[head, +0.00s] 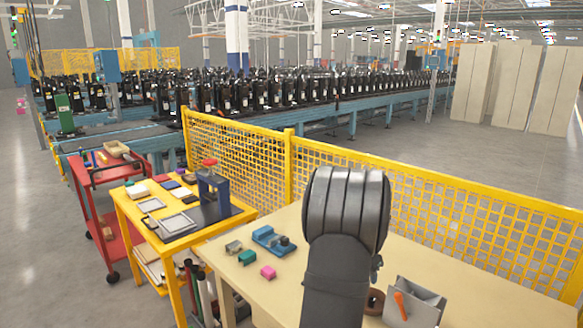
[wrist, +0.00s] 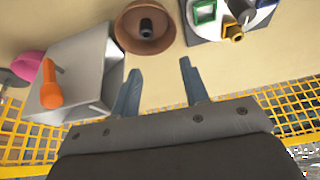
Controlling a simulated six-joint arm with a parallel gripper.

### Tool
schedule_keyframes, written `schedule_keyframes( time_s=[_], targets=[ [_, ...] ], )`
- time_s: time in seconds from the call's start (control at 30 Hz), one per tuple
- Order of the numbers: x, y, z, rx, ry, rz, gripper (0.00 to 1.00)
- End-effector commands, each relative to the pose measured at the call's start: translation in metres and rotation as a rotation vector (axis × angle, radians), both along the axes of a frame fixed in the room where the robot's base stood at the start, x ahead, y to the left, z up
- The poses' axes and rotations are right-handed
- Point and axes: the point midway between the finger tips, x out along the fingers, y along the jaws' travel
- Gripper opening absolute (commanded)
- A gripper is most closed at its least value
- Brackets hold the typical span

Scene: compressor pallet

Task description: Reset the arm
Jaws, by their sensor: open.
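My arm rises in front of the head camera over the beige table (head: 290,222), and its dark links hide part of the table top. In the wrist view my gripper (wrist: 157,80) has its two grey-blue fingers apart, with nothing between them but bare table. A brown round bowl (wrist: 146,45) with a small dark cylinder in it lies beyond the fingertips. A grey metal box (wrist: 98,68) with an orange-handled tool (wrist: 50,85) is to the left of the fingers. My gripper's fingers are hidden in the head view.
A blue vise-like block (head: 268,240), a teal block (head: 247,258) and a pink block (head: 268,272) lie on the table's left part. Yellow mesh fence (head: 440,210) runs behind the table. A yellow workbench (head: 130,205) and red cart (head: 90,205) stand left.

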Motion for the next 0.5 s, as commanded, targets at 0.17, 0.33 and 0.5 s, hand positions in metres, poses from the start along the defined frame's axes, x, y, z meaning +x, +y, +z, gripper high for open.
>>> schedule_keyframes(
  time_s=[0.17, 0.33, 0.5],
  targets=[
    [-0.0007, 0.0026, 0.0017, 0.001, -0.001, 0.101, 0.41],
    [-0.0013, 0.0046, 0.0032, 0.001, -0.001, 0.193, 0.41],
    [-0.0015, 0.0063, 0.0047, 0.0, -0.001, 0.283, 0.41]
  ],
)
